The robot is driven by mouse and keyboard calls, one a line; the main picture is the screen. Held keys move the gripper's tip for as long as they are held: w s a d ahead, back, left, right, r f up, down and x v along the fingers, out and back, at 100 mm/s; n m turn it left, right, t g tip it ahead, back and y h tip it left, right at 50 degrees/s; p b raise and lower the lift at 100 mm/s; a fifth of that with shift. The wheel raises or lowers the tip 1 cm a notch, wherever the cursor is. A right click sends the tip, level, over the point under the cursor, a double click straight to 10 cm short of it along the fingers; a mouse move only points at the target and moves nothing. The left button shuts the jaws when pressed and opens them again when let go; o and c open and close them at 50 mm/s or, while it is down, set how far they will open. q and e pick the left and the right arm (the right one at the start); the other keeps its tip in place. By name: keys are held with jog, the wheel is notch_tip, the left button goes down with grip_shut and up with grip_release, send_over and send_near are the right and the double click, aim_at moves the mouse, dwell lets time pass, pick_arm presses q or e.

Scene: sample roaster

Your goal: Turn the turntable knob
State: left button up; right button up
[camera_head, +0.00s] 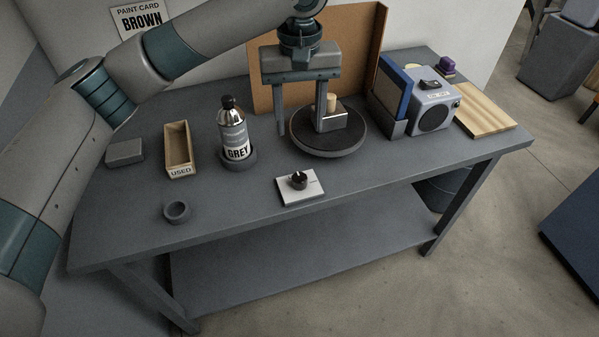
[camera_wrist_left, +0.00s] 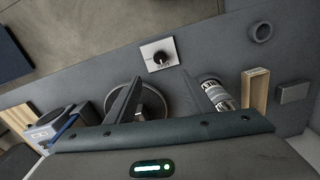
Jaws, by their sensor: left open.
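The black knob (camera_head: 298,180) sits on a white plate (camera_head: 288,196) near the table's front edge. It also shows in the left wrist view (camera_wrist_left: 160,58). The round dark turntable (camera_head: 328,151) is behind it, bearing a metal block (camera_head: 330,121) with a wooden peg (camera_head: 331,103). My left gripper (camera_head: 301,133) is open and points down over the turntable's left part, behind and above the knob, apart from it. In the left wrist view the knob lies beyond the gap between the fingertips (camera_wrist_left: 161,76), which partly hide the turntable. My right gripper is not in view.
A spray can marked GREY (camera_head: 232,130) stands left of the turntable, near a tray marked USED (camera_head: 180,150) and a small ring cup (camera_head: 177,211). A brown board (camera_head: 352,60) stands behind. A blue-grey device (camera_head: 432,100) is at right. Table around the knob is clear.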

aim_at(299, 177)
pick_arm(q)
notch_tip(299, 177, down, 16)
jog(key=shift+r+p, duration=0.25)
jog(key=shift+p, duration=0.95)
jog(key=shift+f, duration=0.55)
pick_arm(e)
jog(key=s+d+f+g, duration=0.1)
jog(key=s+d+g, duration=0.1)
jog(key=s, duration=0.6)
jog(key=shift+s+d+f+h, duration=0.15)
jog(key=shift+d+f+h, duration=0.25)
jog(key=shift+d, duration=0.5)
pick_arm(q)
jog(key=shift+c, duration=0.6)
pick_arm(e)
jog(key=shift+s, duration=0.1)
pick_arm(q)
jog(key=c, duration=0.9)
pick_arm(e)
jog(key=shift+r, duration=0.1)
